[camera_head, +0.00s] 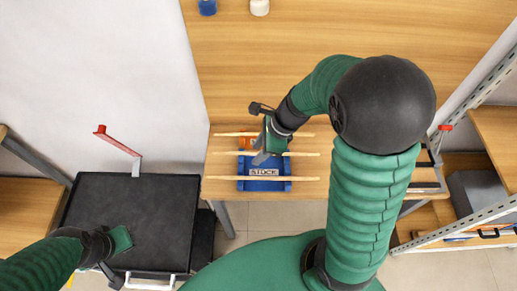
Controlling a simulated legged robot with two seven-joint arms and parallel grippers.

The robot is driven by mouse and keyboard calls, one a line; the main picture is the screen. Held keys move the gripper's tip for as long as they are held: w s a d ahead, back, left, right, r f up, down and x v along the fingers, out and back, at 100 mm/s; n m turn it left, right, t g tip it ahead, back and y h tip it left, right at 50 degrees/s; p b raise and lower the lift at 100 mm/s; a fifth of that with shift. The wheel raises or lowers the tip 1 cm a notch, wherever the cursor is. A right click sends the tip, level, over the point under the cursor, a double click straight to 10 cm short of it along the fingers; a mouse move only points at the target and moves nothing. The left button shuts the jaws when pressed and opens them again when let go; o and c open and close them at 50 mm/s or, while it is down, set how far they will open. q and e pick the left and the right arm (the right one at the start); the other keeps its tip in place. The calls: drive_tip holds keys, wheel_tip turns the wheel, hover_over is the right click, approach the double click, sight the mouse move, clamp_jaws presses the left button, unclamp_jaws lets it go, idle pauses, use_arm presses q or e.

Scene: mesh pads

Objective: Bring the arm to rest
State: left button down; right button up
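My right arm, green with a black elbow, reaches over the wooden table (350,30). My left gripper (112,262) is at the lower left, over the front of a black flat-topped case (130,205). Its fingers are too unclear to tell their state.
Light wooden sticks (225,178) lie across the bin. An orange item (246,142) is behind it. A red-handled lever (118,143) rises behind the case. A blue roll (207,7) and a white roll (260,7) stand at the back. A metal shelf frame (480,215) is at right.

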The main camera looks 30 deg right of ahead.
drive_tip(key=s+a+n+h, duration=0.1)
drive_tip(key=s+n+h, duration=0.1)
drive_tip(key=n, duration=1)
drive_tip(key=s+a+n+h, duration=0.1)
drive_tip(key=s+n, duration=0.3)
drive_tip(key=n, duration=0.8)
drive_tip(key=shift+a+f+h, duration=0.4)
drive_tip(key=shift+a, duration=0.35)
drive_tip(key=shift+d, duration=0.2)
drive_tip(key=shift+a, duration=0.1)
